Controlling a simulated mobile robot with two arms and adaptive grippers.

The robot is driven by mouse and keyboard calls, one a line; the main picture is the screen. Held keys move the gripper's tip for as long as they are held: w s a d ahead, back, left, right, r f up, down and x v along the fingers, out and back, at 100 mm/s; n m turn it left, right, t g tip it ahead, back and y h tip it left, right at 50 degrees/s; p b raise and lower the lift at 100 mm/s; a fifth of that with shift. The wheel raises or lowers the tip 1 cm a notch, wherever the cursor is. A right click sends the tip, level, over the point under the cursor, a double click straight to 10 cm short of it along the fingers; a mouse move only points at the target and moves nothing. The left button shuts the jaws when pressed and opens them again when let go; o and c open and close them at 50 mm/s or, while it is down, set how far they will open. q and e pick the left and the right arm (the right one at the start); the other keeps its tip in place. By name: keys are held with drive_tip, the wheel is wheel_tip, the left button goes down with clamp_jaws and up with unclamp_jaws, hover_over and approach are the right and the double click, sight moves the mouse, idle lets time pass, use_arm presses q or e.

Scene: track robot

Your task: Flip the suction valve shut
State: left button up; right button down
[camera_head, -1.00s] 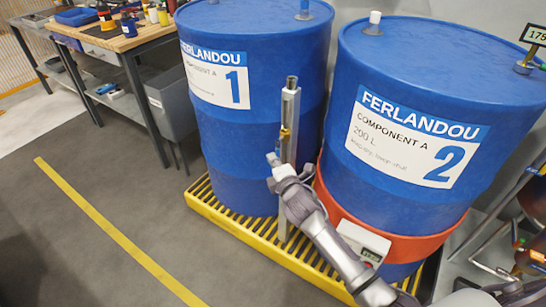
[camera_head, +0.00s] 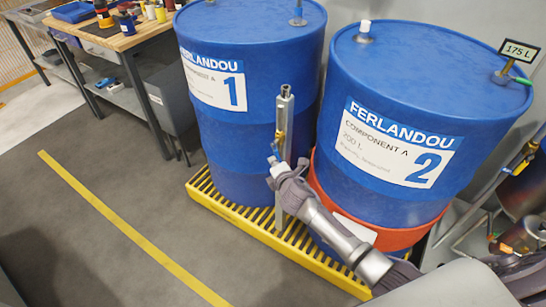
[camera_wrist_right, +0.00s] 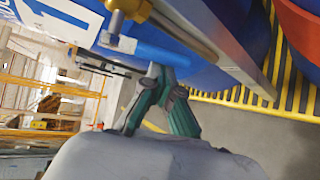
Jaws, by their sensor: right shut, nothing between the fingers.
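A brass valve (camera_head: 281,136) sits on an upright metal post (camera_head: 285,108) in front of the two blue drums. In the right wrist view the brass valve body (camera_wrist_right: 130,8) shows at the top, with a blue lever (camera_wrist_right: 152,52) pointing sideways below it. My right gripper (camera_head: 272,161) is shut and empty, just below the valve beside the post. In the wrist view its fingertips (camera_wrist_right: 158,74) meet close under the lever. I cannot tell whether they touch it. My left gripper is not in view.
Drum 1 (camera_head: 212,130) and drum 2 (camera_head: 390,90) stand behind the post on a yellow grated pallet (camera_head: 250,224). An orange-red band (camera_head: 400,238) surrounds drum 2 low down. A workbench (camera_head: 120,38) stands at upper left. The grey floor at left is clear.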

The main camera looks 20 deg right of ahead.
sight(279, 158)
drive_tip(key=r+n+g+h+p, duration=0.1)
drive_tip(key=g+p, duration=0.1)
drive_tip(key=p, duration=0.3)
drive_tip(key=s+d+r+n+g+h+p, duration=0.1)
drive_tip(key=g+p, duration=0.2)
drive_tip(key=p, duration=0.3)
drive_tip(key=s+r+n+g+h+p, duration=0.1)
drive_tip(key=g+h+p, duration=0.1)
drive_tip(key=p, duration=0.3)
drive_tip(key=shift+d+r+n, duration=0.15)
drive_tip(key=shift+d+n, duration=0.2)
drive_tip(key=shift+n, duration=0.05)
drive_tip(key=shift+w+a+b, duration=0.35)
drive_tip(key=shift+w+a, duration=0.05)
drive_tip(key=shift+w, duration=0.1)
drive_tip(key=shift+w+a, duration=0.1)
